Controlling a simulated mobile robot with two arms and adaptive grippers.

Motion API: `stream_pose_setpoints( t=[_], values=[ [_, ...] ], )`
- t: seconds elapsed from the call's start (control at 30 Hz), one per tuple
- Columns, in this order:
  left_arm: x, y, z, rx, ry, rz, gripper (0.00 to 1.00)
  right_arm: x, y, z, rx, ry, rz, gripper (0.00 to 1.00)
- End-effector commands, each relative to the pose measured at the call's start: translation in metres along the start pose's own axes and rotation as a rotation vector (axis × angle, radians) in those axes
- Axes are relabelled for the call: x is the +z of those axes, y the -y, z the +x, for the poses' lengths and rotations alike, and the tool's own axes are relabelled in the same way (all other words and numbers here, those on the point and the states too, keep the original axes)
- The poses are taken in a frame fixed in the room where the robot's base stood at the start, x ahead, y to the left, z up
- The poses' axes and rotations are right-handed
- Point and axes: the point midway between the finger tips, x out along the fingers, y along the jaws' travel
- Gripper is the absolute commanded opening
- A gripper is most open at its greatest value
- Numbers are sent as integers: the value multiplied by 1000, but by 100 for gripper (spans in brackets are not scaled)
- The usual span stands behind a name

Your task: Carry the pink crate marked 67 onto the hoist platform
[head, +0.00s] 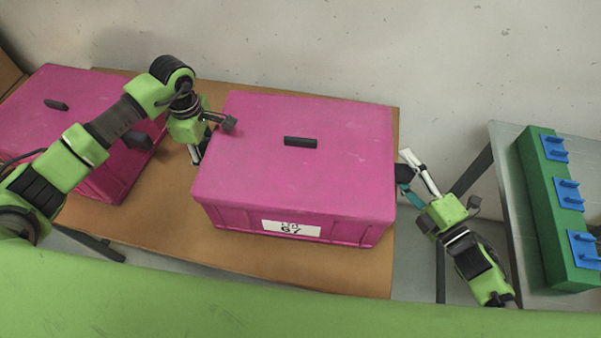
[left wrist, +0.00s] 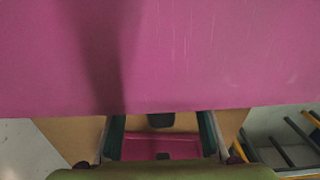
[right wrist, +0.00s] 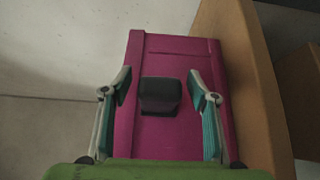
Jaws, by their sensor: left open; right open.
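The pink crate marked 67 (head: 300,165) sits upright on a brown table (head: 175,235), lid closed, its white label facing the front. My left gripper (head: 212,137) is open beside the crate's left end; the handle there is hidden in the head view. In the left wrist view the open fingers (left wrist: 160,135) show below a large pink surface. My right gripper (head: 410,174) is open at the crate's right end. In the right wrist view the black end handle (right wrist: 160,95) appears between the open fingers (right wrist: 163,88). I cannot make out the hoist platform.
A second pink crate (head: 75,95) stands on the table at the left, partly behind my left arm. At the right, a grey table (head: 505,150) holds a green block (head: 545,190) with blue fittings. A wall (head: 400,45) runs behind the tables.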

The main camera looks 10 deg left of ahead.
Motion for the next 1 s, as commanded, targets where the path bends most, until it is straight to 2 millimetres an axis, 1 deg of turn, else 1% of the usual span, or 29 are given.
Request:
stream_pose_setpoints(
  t=[0.07, 0.17, 0.2, 0.23, 0.27, 0.3, 0.67, 0.87, 1.0],
  values=[
    [0, 0, 0, 0, 0, 0, 40, 0, 0, 0, 0, 0, 0, 54],
    [0, 0, 0, 0, 0, 0, 17, 0, 0, 0, 0, 0, 0, 31],
    [0, 0, 0, 0, 0, 0, 6, 0, 0, 0, 0, 0, 0, 20],
    [0, 0, 0, 0, 0, 0, 0, 0, 0, 0, 0, 0, 0, 13],
    [0, 0, 0, 0, 0, 0, 0, 0, 0, 0, 0, 0, 0, 5],
    [0, 0, 0, 0, 0, 0, 0, 0, 0, 0, 0, 0, 0, 0],
    [0, -1, -4, 2, 0, 0, 0, 0, -4, 0, 4, -1, -1, 0],
    [0, -1, -14, 3, 1, 0, 0, 0, -14, 0, 4, -1, -1, 0],
    [0, -1, -26, 3, 1, 0, 0, 0, -26, 0, 4, -1, -1, 0]
  ],
)
